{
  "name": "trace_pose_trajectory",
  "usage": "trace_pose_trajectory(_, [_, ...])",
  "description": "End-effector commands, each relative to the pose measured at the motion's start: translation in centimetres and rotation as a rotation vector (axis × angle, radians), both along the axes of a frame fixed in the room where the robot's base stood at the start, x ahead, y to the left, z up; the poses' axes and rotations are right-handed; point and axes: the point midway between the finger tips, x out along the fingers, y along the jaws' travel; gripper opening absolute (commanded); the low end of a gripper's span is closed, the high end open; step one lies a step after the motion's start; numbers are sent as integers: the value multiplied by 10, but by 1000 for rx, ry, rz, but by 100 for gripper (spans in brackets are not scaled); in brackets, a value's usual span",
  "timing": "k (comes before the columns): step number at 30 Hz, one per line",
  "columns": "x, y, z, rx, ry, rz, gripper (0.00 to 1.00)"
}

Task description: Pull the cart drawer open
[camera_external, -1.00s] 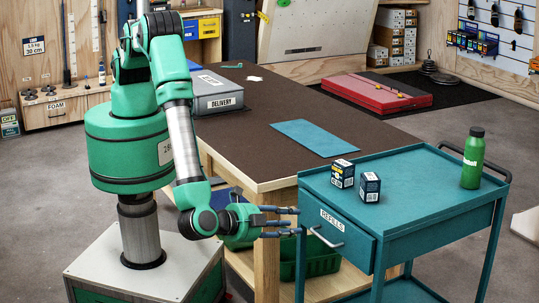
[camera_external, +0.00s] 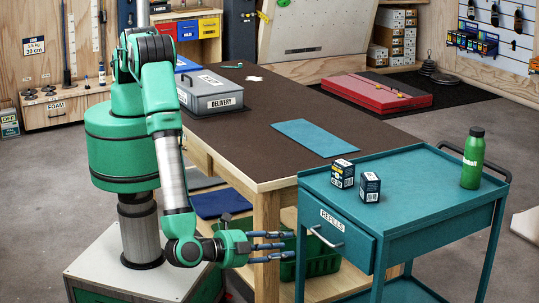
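The teal cart (camera_external: 420,190) stands at the right. Its drawer (camera_external: 346,236) carries a "REFILLS" label and looks closed, flush with the cart's front. The drawer's light metal handle (camera_external: 327,238) sticks out at the front. My gripper (camera_external: 288,245) is left of the handle and apart from it, pointing right toward the cart.
Two small dark boxes (camera_external: 343,173) and a green bottle (camera_external: 473,160) stand on the cart's top. The brown-topped table (camera_external: 240,140) is behind, with a grey "DELIVERY" case (camera_external: 212,93) and a teal mat (camera_external: 313,138). A green crate (camera_external: 318,262) is below.

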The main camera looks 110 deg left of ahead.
Motion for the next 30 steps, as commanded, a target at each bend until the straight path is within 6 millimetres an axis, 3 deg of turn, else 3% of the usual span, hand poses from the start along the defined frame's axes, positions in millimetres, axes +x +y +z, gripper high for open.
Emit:
trace_pose_trajectory(21, [69,70,-22,0,1,2,34])
trace_pose_trajectory(30, [88,89,-27,-1,1,1,34])
